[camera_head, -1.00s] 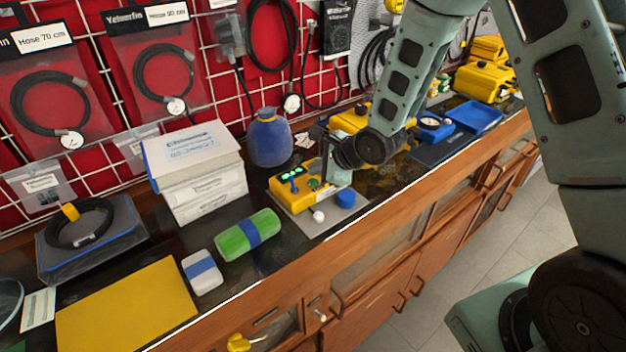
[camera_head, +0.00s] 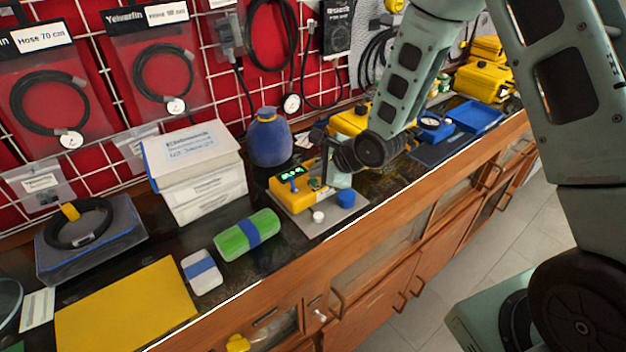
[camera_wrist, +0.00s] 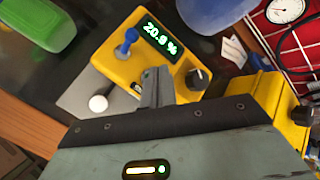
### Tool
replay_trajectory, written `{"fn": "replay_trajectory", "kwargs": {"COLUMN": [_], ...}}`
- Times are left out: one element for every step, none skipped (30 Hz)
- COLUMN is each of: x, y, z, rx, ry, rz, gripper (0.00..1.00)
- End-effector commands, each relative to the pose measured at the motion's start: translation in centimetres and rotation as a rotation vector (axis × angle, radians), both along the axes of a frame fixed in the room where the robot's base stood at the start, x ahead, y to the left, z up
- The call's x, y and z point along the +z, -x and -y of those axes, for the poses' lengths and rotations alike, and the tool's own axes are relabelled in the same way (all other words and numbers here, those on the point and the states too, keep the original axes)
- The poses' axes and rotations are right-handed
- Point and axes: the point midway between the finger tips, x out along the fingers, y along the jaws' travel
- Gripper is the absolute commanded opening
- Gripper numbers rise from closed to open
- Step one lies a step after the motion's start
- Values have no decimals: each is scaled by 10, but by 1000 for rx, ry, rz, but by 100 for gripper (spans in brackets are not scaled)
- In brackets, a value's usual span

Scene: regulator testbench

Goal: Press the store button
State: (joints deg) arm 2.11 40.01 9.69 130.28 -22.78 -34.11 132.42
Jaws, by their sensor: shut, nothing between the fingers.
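The yellow regulator unit (camera_head: 290,197) sits on a grey plate on the dark bench. In the wrist view its display (camera_wrist: 161,42) glows green and seems to read about 20.8 %. The unit (camera_wrist: 112,62) also carries a blue lever (camera_wrist: 127,42) and a black knob (camera_wrist: 198,78).
A blue round bottle (camera_head: 269,140) stands behind the unit. Yellow cases and blue trays are right.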

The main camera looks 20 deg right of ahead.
Motion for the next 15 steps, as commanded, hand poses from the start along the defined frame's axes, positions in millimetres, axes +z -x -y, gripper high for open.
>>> {"fn": "replay_trajectory", "kwargs": {"x": [0,-1,-1,-1,-2,-2,-3,-3,-3,-4,-4,-4,-5,-5,-6], "y": [0,0,0,0,0,0,0,0,0,0,0,0,0,0,0], "z": [0,0,0,0,0,0,0,0,0,0,0,0,0,0,0], "rx": [0,0,0,0,0,-1,-1,-1,-1,-1,-1,-1,-1,1,1], "ry": [0,0,0,0,0,-1,-1,-1,-1,-1,-1,-1,-1,-1,-1], "rz": [0,0,0,0,0,0,0,0,0,0,0,0,0,0,0], "gripper": [0,0,0,0,0,0,0,0,0,0,0,0,0,0,0]}}
